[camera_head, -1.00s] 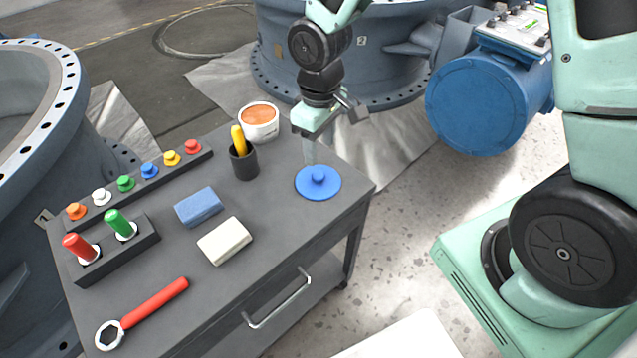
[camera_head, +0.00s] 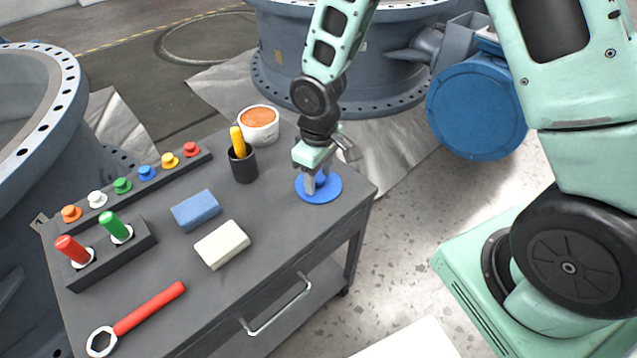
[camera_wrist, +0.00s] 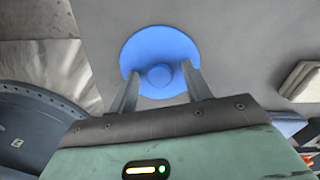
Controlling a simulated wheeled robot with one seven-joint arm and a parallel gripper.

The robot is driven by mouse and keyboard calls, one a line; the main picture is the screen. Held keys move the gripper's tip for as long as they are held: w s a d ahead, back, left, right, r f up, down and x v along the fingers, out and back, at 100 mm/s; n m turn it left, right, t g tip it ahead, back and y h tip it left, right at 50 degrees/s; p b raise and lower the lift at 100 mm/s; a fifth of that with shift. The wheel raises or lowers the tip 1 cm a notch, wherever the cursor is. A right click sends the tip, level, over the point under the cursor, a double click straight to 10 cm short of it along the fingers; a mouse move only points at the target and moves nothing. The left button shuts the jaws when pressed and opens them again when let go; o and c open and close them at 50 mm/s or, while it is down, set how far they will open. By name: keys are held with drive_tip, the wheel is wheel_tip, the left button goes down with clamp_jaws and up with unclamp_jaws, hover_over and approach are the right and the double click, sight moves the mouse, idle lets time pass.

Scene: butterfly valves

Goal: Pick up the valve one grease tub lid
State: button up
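The blue lid (camera_head: 318,190) is a flat disc with a round knob, lying on the top of the dark cart (camera_head: 285,240) near its right corner. In the wrist view the lid (camera_wrist: 150,45) lies below the fingers, its knob (camera_wrist: 160,75) between the two fingertips. My gripper (camera_head: 315,185) points down over the lid and hides part of the knob in the head view. In the wrist view my gripper (camera_wrist: 158,82) is open, with a gap visible on each side of the knob. The open tub (camera_head: 259,124) with orange grease stands behind the lid to the left.
A dark cup (camera_head: 243,167) with a yellow-handled item stands left of the lid. A blue block (camera_head: 195,210), a white block (camera_head: 222,245), a red-handled wrench (camera_head: 140,315) and racks of coloured pegs lie further left. Large valve bodies (camera_head: 340,85) stand behind the cart.

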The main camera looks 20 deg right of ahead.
drive_tip(key=c, duration=0.9)
drive_tip(key=shift+o, duration=0.2)
